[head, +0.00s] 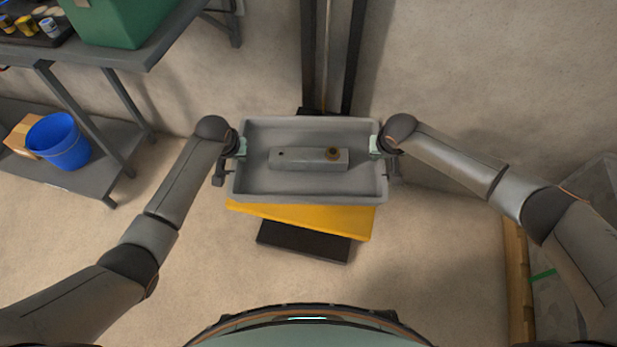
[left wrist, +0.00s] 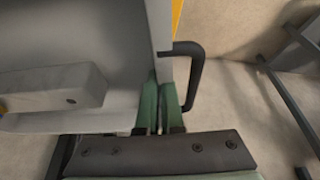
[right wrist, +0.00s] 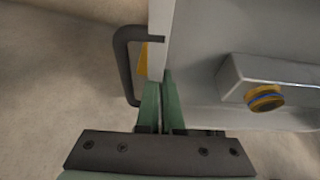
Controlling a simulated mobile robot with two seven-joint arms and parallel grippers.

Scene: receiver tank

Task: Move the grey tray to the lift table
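The grey tray (head: 260,190) is level over the yellow-topped lift table (head: 310,220), covering much of it. The yellow top shows along the tray's near side, turned slightly against it. I cannot tell whether the tray touches it. A grey block (head: 300,159) with a brass-coloured fitting lies in the tray; it also shows in the left wrist view (left wrist: 50,88) and right wrist view (right wrist: 270,80). My left gripper (head: 240,147) is shut on the tray's left wall, beside a dark handle (left wrist: 192,75). My right gripper (head: 378,147) is shut on the right wall, beside another handle (right wrist: 122,65).
A grey workbench (head: 110,52) at upper left carries a green box (head: 115,20). Its lower shelf (head: 95,180) holds a blue bucket (head: 58,141) and a cardboard box (head: 22,138). A dark mast (head: 330,60) stands behind the tray. A wooden-edged object (head: 517,270) is at lower right.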

